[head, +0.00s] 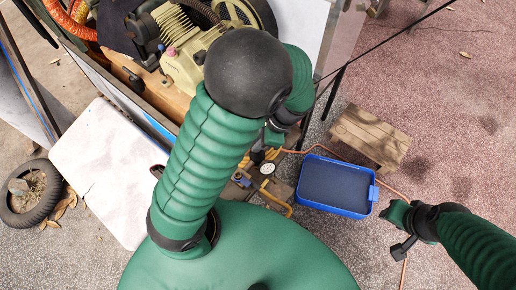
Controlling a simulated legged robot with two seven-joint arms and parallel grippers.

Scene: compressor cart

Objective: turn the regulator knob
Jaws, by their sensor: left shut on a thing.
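My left gripper (262,150) is low beside the compressor cart, just above a small round pressure gauge (267,168) with a white face. It is shut on the regulator knob, which is mostly hidden by the fingers and my arm. Brass-coloured fittings and an orange-yellow pipe (280,203) show around the gauge. My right gripper (400,232) is over the paving at the right, apart from everything.
The compressor's cream pump (185,65) sits on the cart at the top. A blue tray (372,192) and a wooden crate (370,135) stand on the ground to the right, with an orange hose (330,150) beside them. A white panel (105,165) and a tyre (48,205) are at left.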

